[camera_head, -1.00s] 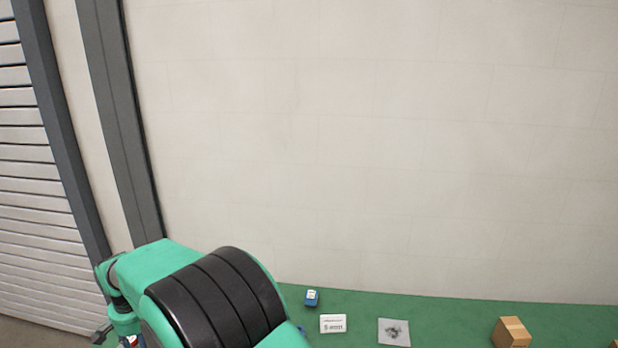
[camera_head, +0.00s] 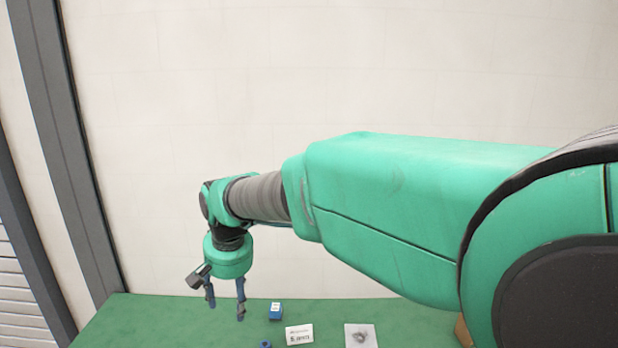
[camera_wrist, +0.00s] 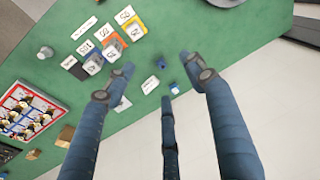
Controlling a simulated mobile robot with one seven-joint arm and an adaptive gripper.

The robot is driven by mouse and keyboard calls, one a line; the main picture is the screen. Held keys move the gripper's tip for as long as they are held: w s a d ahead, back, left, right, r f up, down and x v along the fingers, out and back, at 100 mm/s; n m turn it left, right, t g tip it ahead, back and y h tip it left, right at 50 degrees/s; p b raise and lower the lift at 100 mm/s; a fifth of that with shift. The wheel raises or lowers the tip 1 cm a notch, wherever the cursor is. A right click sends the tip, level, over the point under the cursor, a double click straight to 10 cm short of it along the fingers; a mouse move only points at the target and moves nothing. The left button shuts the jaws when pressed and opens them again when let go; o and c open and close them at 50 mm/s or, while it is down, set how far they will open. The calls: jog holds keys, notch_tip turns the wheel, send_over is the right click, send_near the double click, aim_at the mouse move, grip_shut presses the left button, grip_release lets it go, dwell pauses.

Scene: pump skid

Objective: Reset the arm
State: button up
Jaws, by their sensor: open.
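My gripper (camera_head: 226,309) hangs from my green arm at the lower left of the head view, fingers pointing down over the green table (camera_head: 150,320). In the wrist view, my gripper (camera_wrist: 157,88) shows its blue fingers spread wide. Nothing is between them. The fingers look to be above the table and touch nothing that I can see.
Near the gripper are a small blue box (camera_head: 275,311), a white label card (camera_head: 299,335) and a grey picture card (camera_head: 361,336). A pale wall (camera_head: 330,70) stands behind.

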jog(key=s+d+r+t, duration=0.1)
jog(key=s+d+r, duration=0.15)
jog(key=d, duration=0.55)
jog(key=s+d+r+m+b, duration=0.1)
jog(key=s+d, duration=0.3)
jog(key=d, duration=0.5)
jog(key=s+d+r+t, duration=0.1)
jog(key=s+d+r, duration=0.15)
jog(key=d, duration=0.55)
jog(key=s+d+f+b, duration=0.1)
jog(key=s+d+f, duration=0.1)
jog(key=s+d, duration=0.5)
jog(key=s+d+f+m+t+h, duration=0.1)
jog(key=s+d+f, duration=0.2)
jog(key=s+d, duration=0.4)
jog(key=s, duration=0.3)
jog(key=shift+d+f+t+b, duration=0.15)
jog(key=shift+t+b, duration=0.15)
jog(key=shift+b, duration=0.1)
jog(key=shift+w, duration=0.15)
dwell(0.6)
